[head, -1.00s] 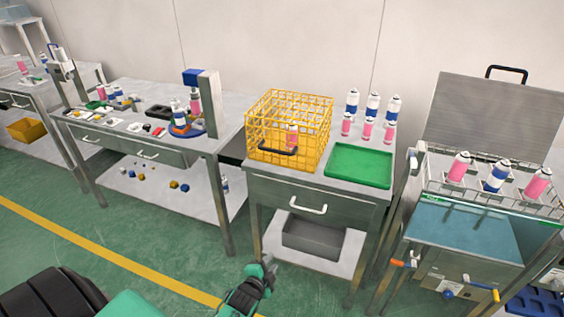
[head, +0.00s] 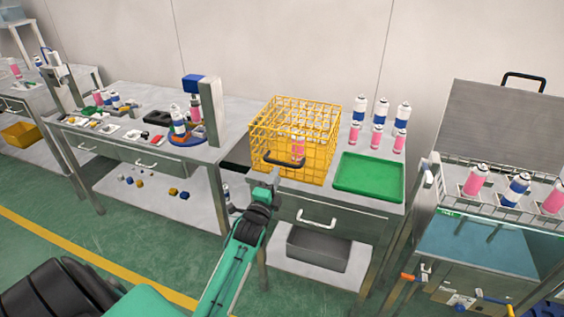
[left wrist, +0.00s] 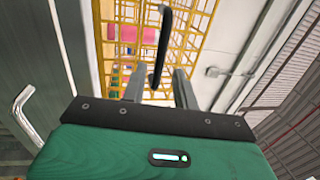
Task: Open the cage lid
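The yellow wire cage (head: 322,142) stands on the middle metal table, its lid shut, with a pink-and-white can (head: 299,149) inside. A black handle (head: 284,161) is on the cage's front. My left gripper (head: 272,179) is just in front of and below this handle. In the left wrist view its two fingers (left wrist: 160,88) are apart, with the black handle (left wrist: 163,45) showing between and beyond them; I cannot tell whether they touch it. The yellow cage wires (left wrist: 200,35) also show there. My right gripper is not in view.
A green tray (head: 341,185) and several cans (head: 380,112) are right of the cage. A drawer handle (head: 317,222) juts out below my left gripper. A water bath (head: 480,245) with cans in a rack stands further right. The left table (head: 110,143) holds small parts.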

